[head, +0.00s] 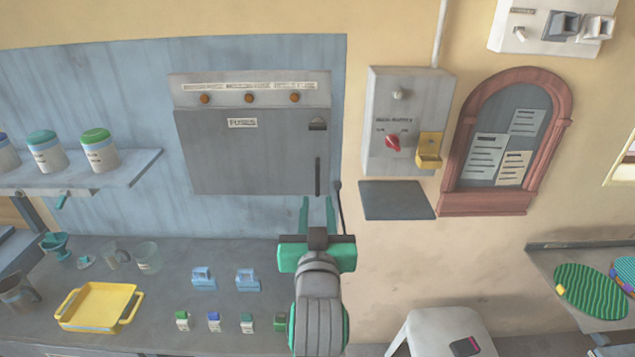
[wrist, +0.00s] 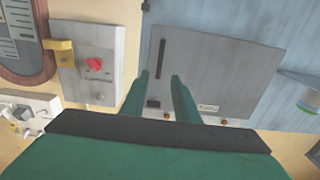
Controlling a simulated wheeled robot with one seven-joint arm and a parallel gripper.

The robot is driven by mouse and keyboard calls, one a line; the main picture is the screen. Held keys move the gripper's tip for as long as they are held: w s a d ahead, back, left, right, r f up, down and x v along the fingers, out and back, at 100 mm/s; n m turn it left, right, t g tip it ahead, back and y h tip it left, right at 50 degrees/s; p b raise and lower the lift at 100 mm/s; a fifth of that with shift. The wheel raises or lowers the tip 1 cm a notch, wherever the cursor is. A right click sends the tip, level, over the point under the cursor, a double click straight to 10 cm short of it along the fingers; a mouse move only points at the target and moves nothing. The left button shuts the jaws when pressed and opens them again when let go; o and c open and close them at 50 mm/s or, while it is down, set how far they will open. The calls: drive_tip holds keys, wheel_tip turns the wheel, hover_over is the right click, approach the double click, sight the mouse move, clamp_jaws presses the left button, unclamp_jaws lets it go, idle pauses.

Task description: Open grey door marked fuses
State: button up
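The grey door (head: 245,160) marked "FUSES" is shut on a wall cabinet in the head view. A dark vertical bar handle (head: 318,176) is at its lower right, with a small dark latch-like piece (head: 317,124) above. My gripper (head: 317,203) is open and empty, its two green fingers pointing up, just below the door's lower right corner in the picture. In the wrist view, which looks upside down, the door (wrist: 225,75) and its handle (wrist: 161,56) show beyond the open fingertips (wrist: 160,77). The fingers appear apart from the handle.
A grey switch box (head: 385,150) with a red knob and a yellow bracket (head: 430,150) is right of the door. A shelf (head: 110,175) with jars is left. Below, a counter (head: 170,265) holds a yellow tray (head: 98,306), cups and small blocks. A stool (head: 440,325) stands lower right.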

sight(317, 179)
drive_tip(key=w, duration=1)
clamp_jaws()
